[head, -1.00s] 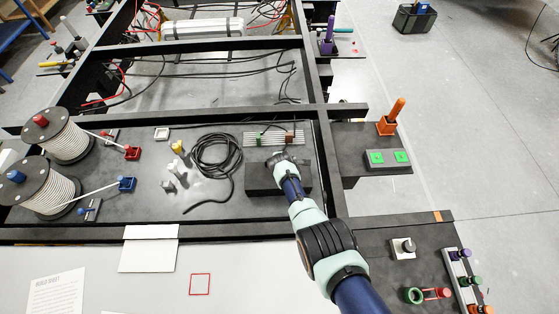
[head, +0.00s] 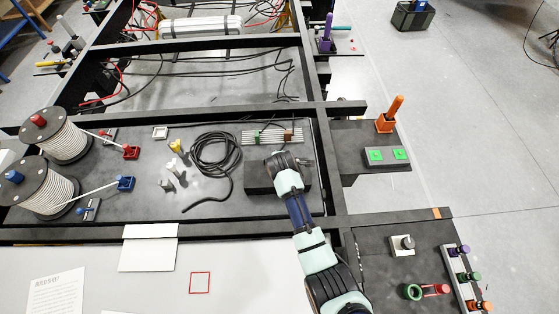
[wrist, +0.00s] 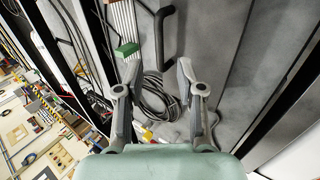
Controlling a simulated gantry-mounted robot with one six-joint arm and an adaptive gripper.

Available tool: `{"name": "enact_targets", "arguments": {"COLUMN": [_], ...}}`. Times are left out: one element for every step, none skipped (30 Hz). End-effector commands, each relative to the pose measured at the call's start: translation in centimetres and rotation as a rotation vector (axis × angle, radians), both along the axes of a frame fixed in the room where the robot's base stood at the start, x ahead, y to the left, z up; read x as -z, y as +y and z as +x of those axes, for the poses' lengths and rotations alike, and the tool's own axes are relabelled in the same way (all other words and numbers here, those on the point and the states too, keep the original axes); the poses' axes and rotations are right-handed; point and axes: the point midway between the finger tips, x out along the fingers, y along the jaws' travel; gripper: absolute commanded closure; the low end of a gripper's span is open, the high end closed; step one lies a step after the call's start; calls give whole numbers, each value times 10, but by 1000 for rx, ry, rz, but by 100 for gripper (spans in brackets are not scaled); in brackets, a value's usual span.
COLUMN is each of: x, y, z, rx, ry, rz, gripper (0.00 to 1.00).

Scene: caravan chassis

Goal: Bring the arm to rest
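My arm reaches up from the bottom of the head view, with its wrist (head: 288,180) over the black box (head: 262,179) on the chassis panel. The fingers are mostly hidden behind the wrist there. In the wrist view my gripper (wrist: 158,72) is open, its two grey fingers spread wide with nothing between them. The coiled black cable (wrist: 156,95) shows beyond the fingers, apart from them. A green block (wrist: 126,49) on a ribbed rail lies beyond the left fingertip, and a black handle (wrist: 162,35) stands beyond the gap.
Two cable spools (head: 62,138) stand at the left. The ribbed rail (head: 270,137) carries a green and a brown block. At right are an orange holder (head: 386,124), green buttons (head: 388,155) and a strip of coloured knobs (head: 464,266). Black frame beams (head: 200,232) surround the panel.

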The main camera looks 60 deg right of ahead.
Motion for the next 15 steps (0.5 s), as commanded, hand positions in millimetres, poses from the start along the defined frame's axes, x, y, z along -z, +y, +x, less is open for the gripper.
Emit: {"name": "enact_targets", "arguments": {"x": [-6,-9,-13,-15,-16,-18,-19,-19,-19,-19,-19,-19,-19,-19,-19], "y": [3,5,7,8,9,10,10,10,10,10,10,10,10,10,10], "z": [-2,-3,-5,-5,-6,-7,-7,-7,-7,-7,-7,-7,-7,-7,-7], "rx": [-1,-1,-1,-1,0,-1,-1,0,0,0,0,0,0,0,0], "ry": [-2,-2,-2,-2,-1,-1,-1,-1,-1,-1,-1,-1,-1,-1,-1], "rz": [-1,-1,-1,-1,-1,0,0,-1,-1,-1,-1,-1,-1,-1,-1], "gripper": [62,62,62,62,62,62,62,62,62,62,62,62,62,62,62]}}
